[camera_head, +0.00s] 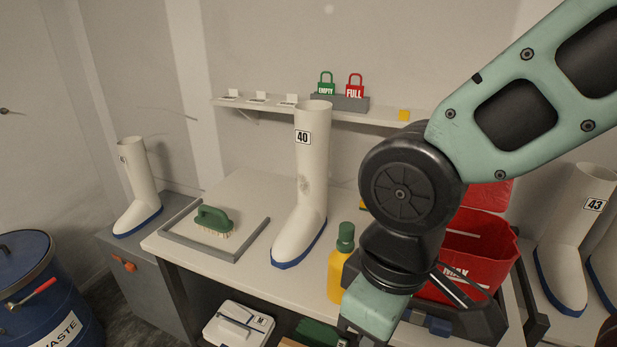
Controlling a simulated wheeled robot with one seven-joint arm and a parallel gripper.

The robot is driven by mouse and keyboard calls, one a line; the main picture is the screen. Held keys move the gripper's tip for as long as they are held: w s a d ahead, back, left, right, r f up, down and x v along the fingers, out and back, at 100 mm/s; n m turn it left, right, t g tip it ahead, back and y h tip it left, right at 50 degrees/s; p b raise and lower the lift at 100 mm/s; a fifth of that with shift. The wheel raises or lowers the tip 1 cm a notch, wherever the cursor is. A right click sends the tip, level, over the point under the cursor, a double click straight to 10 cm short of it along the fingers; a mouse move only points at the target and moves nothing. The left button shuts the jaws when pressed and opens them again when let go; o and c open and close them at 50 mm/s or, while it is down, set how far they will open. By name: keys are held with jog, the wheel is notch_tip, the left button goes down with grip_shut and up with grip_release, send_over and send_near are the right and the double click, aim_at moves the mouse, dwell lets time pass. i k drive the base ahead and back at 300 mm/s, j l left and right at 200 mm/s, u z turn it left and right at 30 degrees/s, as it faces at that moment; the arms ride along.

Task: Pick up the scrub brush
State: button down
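The scrub brush (213,221) has a green handle and pale bristles. It lies on the left part of the white bench top (249,188), handle up, inside a low grey edging (215,251). Nothing covers it. My arm comes in from the upper right and runs down past the bottom edge, to the right of the brush and well apart from it. My gripper is not visible, so its fingers and anything in them cannot be seen.
A tall white boot (311,185) marked 40 stands right of the brush. A yellow bottle (338,274) with a green cap and a red bucket (468,246) are further right. Another boot (139,190) stands at left. A shelf (387,119) with padlocks runs behind.

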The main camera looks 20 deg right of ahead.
aim_at(210, 219)
jog(key=i+j, duration=0.2)
jog(key=j, duration=0.15)
jog(key=i+j, duration=0.2)
jog(key=j, duration=0.15)
jog(key=i+j, duration=0.2)
jog(key=j, duration=0.15)
jog(key=i+j, duration=0.2)
jog(key=j, duration=0.15)
jog(key=i+j, duration=0.25)
jog(key=i+j+z, duration=0.1)
jog(key=j, duration=0.35)
jog(key=i+j, duration=0.3)
jog(key=j, duration=0.1)
